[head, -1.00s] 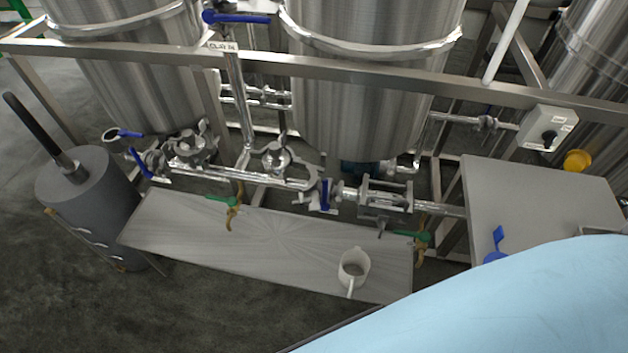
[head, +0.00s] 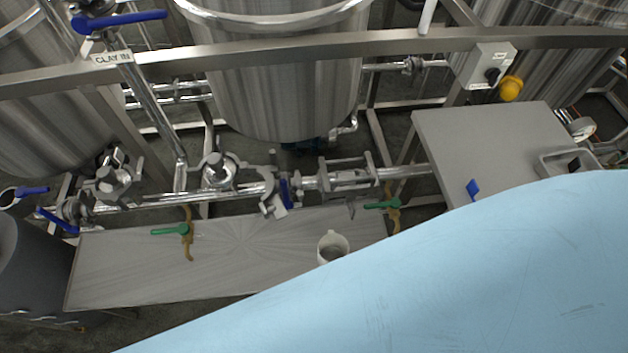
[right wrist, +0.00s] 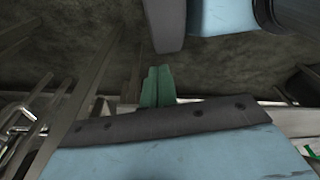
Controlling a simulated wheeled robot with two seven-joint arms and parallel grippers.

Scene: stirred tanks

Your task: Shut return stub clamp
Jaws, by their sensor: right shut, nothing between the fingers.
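My right gripper (right wrist: 157,87) shows in the right wrist view with its green finger pads together and nothing between them. In the head view only my light-blue right arm shows; its gripper is out of sight there. Silver clamps sit along the pipe run: one (head: 272,192) beside a blue-handled valve looks open, with its jaws apart. Others sit on the fitting by the middle cap (head: 218,170) and on the left fitting (head: 112,178). I see no label saying which is the return stub clamp. My left gripper is not in view.
A steel shelf (head: 130,265) below the pipes holds a white jug (head: 333,247). Green-handled taps (head: 172,229) hang over it. A grey table (head: 490,140) stands right, and a frame rail (head: 270,52) crosses above. My arm hides the lower right.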

